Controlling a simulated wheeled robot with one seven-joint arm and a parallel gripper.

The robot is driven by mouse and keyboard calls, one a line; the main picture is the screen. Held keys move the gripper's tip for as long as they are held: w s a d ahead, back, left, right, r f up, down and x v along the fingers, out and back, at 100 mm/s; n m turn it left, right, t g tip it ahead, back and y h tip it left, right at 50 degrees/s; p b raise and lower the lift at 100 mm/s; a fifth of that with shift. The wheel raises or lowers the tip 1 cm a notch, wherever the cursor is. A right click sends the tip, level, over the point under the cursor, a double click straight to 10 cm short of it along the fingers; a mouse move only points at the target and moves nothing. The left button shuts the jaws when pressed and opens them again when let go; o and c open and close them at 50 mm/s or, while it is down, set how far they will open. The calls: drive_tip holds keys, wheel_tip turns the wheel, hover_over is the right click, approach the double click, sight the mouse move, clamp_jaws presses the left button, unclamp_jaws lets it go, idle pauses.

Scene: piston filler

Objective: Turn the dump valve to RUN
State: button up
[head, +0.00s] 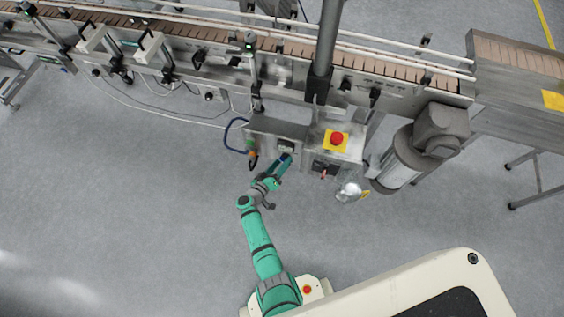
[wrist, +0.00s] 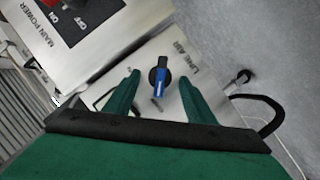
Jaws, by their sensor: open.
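A small valve with a black round base and a blue handle (wrist: 159,80) sits on a grey metal panel (wrist: 150,52) marked LINE AIR in the wrist view. I take it for the dump valve. Its handle lies nearly upright in the picture; I cannot read a RUN mark. My gripper (wrist: 160,79) is open, with one green finger on each side of the valve in the picture and nothing held. I cannot tell how far the fingertips are from the panel. In the head view my gripper (head: 284,161) is at the control boxes and hides the valve.
A MAIN POWER panel (wrist: 85,18) with a red switch is beside the valve panel. A red emergency button (head: 337,138) on a yellow plate is right of my gripper. The conveyor (head: 380,82) runs behind, a motor (head: 410,155) stands right, and open floor (head: 130,210) lies left.

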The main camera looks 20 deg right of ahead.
drive_tip(key=shift+w+d+f, duration=0.15)
drive_tip(key=shift+w+d, duration=0.1)
drive_tip(key=shift+d, duration=0.15)
drive_tip(key=c, duration=1)
drive_tip(key=shift+c, duration=0.2)
drive_tip(key=shift+m, duration=0.3)
drive_tip(key=shift+s+d+m+t+y, duration=0.15)
drive_tip(key=shift+m+t+y, duration=0.75)
drive_tip(key=shift+m, duration=0.9)
drive_tip(key=shift+s+d+m+t+y, duration=0.15)
drive_tip(key=shift+m+t+y, duration=0.35)
drive_tip(key=shift+m+y, duration=1.05)
drive_tip(key=shift+s+d+m+t+y, duration=0.15)
drive_tip(key=shift+m+t+y, duration=0.65)
drive_tip(key=shift+m, duration=1.25)
drive_tip(key=shift+d+m, duration=0.2)
drive_tip(key=shift+m, duration=0.4)
